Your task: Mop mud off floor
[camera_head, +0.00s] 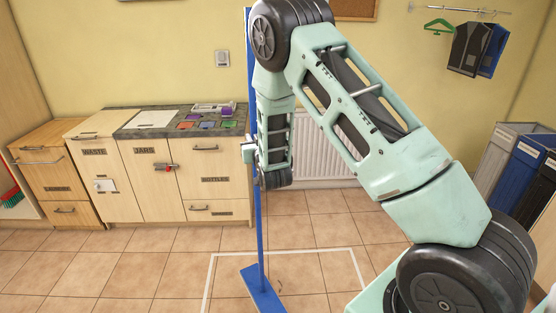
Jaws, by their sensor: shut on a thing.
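A blue mop stands nearly upright, with a long thin blue handle (260,230) and a flat blue head (264,290) on the tiled floor. My gripper (250,152) is shut on the mop handle at about mid-height, in front of the cabinets. The mop head lies within a white outline (212,275) marked on the floor. A few faint dark marks (279,287) show on the tiles just right of the mop head. I cannot tell whether they are mud.
Wooden cabinets (205,170) with a dark worktop stand along the back wall at left. A white radiator (325,150) is behind my arm. Several bins (535,165) stand at right. Tiled floor (130,260) is clear at front left.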

